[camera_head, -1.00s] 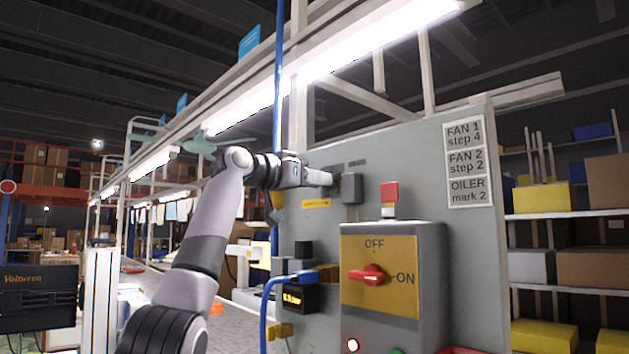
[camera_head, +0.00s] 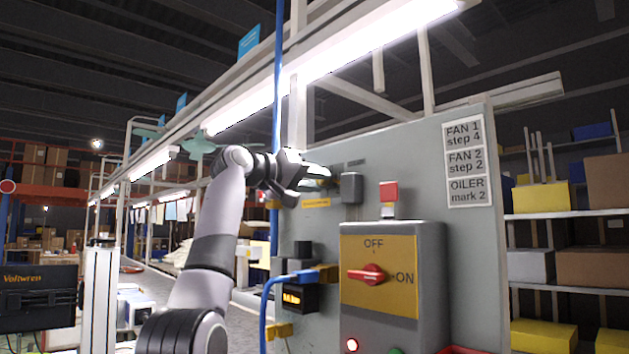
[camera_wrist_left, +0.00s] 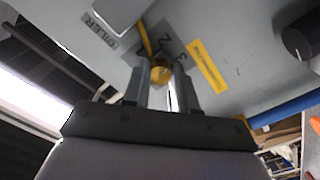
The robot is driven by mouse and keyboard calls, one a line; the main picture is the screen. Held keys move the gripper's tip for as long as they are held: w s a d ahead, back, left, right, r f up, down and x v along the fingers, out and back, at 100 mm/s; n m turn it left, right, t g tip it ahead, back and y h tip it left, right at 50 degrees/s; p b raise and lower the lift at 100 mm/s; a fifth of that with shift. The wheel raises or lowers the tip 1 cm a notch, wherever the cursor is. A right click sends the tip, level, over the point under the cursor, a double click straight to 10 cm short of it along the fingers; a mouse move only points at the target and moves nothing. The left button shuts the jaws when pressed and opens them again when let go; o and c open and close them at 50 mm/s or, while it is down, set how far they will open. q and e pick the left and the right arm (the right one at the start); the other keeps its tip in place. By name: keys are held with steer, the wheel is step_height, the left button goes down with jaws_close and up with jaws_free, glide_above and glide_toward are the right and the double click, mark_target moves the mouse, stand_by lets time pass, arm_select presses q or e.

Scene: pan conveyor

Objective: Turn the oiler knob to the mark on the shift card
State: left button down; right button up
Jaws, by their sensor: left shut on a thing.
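The shift card (camera_head: 468,162) on the grey panel reads FAN 1 step 4, FAN 2 step 2, OILER mark 2. My left gripper (camera_head: 322,176) is at the panel's left part. In the left wrist view its fingers (camera_wrist_left: 168,85) are shut on the yellow oiler knob (camera_wrist_left: 160,72), below an OILER label (camera_wrist_left: 98,32). A yellow pointer (camera_wrist_left: 145,38) extends from the knob toward the top of that view, left of a printed 2 (camera_wrist_left: 165,41); a 3 is farther right. The knob's exact setting is unclear. My right gripper is not in view.
A grey box with a red ON/OFF switch (camera_head: 370,274) stands out from the panel, below and right of my gripper. A dark knob (camera_wrist_left: 302,38) is at the right in the wrist view.

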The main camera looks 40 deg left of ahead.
arm_select(q)
steer(key=n, duration=0.5)
steer(key=shift+r+n, duration=0.15)
steer(key=shift+n, duration=0.25)
stand_by(0.3)
steer(key=c, duration=0.9)
jaws_free()
steer(key=s+b, duration=0.3)
steer(key=s, duration=0.4)
steer(key=shift+s+a, duration=0.15)
steer(key=shift+a, duration=0.2)
